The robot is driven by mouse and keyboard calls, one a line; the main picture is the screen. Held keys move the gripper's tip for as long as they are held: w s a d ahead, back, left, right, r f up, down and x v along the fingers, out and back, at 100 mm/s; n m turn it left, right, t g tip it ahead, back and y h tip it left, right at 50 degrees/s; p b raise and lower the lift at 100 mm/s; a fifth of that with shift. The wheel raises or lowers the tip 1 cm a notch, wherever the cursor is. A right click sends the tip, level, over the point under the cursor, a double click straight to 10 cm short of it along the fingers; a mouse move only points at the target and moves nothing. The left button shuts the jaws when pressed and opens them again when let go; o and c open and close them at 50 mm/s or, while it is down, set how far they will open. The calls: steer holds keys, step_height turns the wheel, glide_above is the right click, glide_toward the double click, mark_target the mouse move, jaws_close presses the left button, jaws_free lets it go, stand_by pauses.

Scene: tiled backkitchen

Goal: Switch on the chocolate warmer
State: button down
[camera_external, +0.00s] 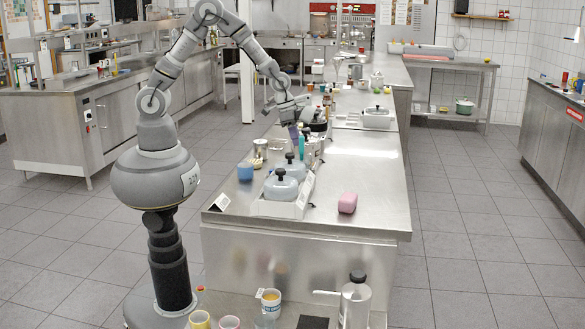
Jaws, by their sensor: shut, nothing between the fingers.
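The likely chocolate warmer is a low white unit (283,209) with two grey, black-knobbed lids (281,188), near the front of the steel counter. A second pale container with a dark knob (377,118) stands farther back, so I cannot tell for certain which is the warmer. No switch can be made out at this size. My gripper (296,122) is shut and empty, reaching down over the counter's left side. It is behind the two-lidded unit, beside a dark rounded object (318,126) and above a small purple item (293,133). I cannot tell whether it touches either.
A teal bottle (301,147), a blue cup (245,171) and several jars crowd the counter around the unit. The counter's right front (370,170) is mostly clear.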

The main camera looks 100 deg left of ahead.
step_height(320, 180, up, 8)
steer(key=p, duration=0.1)
steer(key=shift+s+r+p, duration=0.2)
steer(key=shift+s+p, duration=0.15)
steer(key=shift+p, duration=0.05)
